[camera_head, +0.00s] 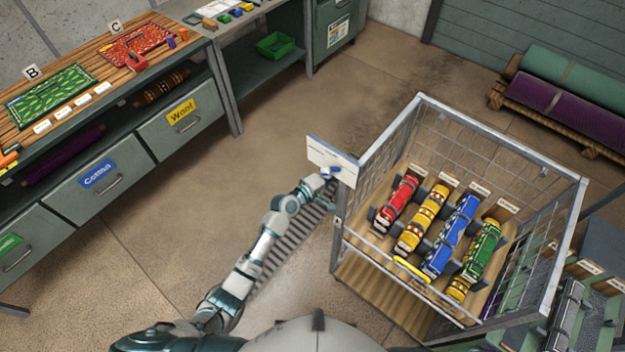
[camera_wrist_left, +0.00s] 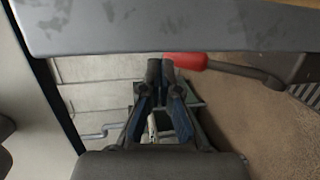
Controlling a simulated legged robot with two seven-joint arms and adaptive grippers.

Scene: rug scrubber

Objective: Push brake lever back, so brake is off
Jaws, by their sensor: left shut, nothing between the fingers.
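The brake lever shows in the left wrist view as a red grip (camera_wrist_left: 185,61) on a dark bent rod (camera_wrist_left: 245,72). My left gripper (camera_wrist_left: 161,66) is shut and empty, its fingertips together right beside the left end of the red grip. I cannot tell whether they touch it. A grey metal bar (camera_wrist_left: 170,27) crosses just beyond the fingertips. In the head view my left arm reaches to the near left corner of the wire cart (camera_head: 385,135), by a white sign (camera_head: 332,160). The lever cannot be made out there. My right gripper is not in view.
A workbench with drawers (camera_head: 103,178) stands at left. Rolled mats on a pallet (camera_head: 495,97) lie at back right. The floor between bench and cart is clear.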

